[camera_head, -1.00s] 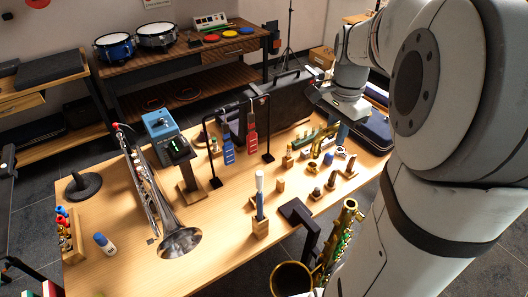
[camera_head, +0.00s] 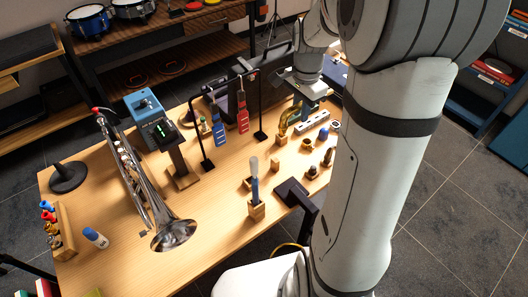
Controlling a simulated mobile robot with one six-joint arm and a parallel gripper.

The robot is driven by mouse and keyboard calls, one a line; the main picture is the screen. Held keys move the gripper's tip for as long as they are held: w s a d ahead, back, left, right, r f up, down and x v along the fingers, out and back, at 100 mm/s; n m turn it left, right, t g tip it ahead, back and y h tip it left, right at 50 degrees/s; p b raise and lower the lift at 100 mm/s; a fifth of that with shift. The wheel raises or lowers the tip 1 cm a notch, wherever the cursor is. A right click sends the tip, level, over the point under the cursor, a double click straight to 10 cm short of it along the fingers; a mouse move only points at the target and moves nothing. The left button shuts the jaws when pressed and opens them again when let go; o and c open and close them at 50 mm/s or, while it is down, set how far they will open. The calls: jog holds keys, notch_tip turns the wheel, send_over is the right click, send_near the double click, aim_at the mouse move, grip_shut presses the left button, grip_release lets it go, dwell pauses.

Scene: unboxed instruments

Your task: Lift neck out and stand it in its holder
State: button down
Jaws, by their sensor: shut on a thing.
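The neck, a curved gold tube (camera_head: 284,122), stands out at the back right of the table, just left of my gripper (camera_head: 304,108). My gripper reaches down from above, partly hidden by its own wrist, and is shut on the neck. The exact grip point and the gap between neck and table are too small to tell. Small wooden stands and pegs (camera_head: 308,145) stand in front of it. I cannot tell which of them is the neck's holder.
A black rack with red and blue straps (camera_head: 243,115) stands left of the gripper. A brush-like item (camera_head: 255,190) stands upright in a wooden block. The front middle is clear.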

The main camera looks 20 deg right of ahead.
jog(key=shift+w+a+f+b, duration=0.55)
jog(key=shift+a+f, duration=1)
jog(key=shift+f, duration=2.4)
jog(key=shift+w+a+f+b, duration=0.5)
jog(key=shift+a+f, duration=1)
jog(key=shift+f, duration=2.45)
jog(key=shift+w+a+f+b, duration=0.55)
jog(key=shift+a+f, duration=1)
jog(key=shift+f, duration=2.4)
jog(key=shift+s, duration=0.1)
jog(key=shift+b, duration=0.35)
jog(key=shift+f+b, duration=0.35)
jog(key=shift+a, duration=0.1)
jog(key=shift+f+b, duration=0.85)
jog(key=shift+b, duration=0.1)
